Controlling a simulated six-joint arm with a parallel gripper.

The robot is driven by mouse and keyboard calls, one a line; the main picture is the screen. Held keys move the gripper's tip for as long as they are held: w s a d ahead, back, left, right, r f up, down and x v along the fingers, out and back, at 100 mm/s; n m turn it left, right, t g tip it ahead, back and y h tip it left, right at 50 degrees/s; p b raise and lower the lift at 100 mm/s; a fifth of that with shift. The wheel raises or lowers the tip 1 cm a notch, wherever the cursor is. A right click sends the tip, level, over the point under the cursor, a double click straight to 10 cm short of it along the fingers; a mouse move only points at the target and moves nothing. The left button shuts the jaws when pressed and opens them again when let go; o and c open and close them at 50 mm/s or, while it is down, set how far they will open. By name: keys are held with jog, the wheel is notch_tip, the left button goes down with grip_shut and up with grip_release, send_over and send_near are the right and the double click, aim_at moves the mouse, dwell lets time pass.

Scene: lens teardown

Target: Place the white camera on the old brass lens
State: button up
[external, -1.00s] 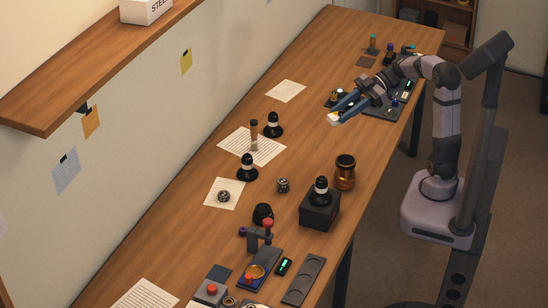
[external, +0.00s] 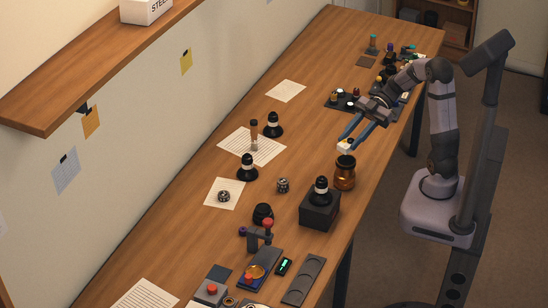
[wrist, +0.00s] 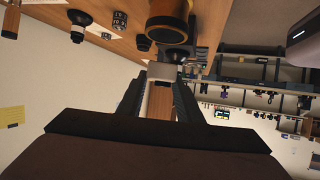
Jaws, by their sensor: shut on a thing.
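The white camera (external: 345,146) is a small pale block between the fingertips of my gripper (external: 350,139), which is shut on it. In the wrist view the camera (wrist: 161,71) shows as a light box at the ends of the fingers. The old brass lens (external: 344,174) stands upright on the table, a brown-gold cylinder with a dark top. In the external view the camera is just above the lens's top; I cannot tell if they touch. In the wrist view the lens (wrist: 167,22) appears just beyond the camera.
A black block (external: 319,211) with a black-and-white piece on it stands close to the lens, toward the front. Several dark pieces and paper sheets (external: 285,91) lie to the left. A dark tray (external: 345,103) with small parts lies behind. The table between tray and lens is mostly clear.

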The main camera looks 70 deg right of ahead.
aim_at(350, 157)
jog(key=shift+f, duration=2.15)
jog(key=shift+f, duration=0.2)
jog(key=o, duration=1.1)
jog(key=shift+c, duration=0.2)
jog(key=shift+r, duration=0.2)
jog(key=b+v, duration=0.2)
jog(key=v, duration=1)
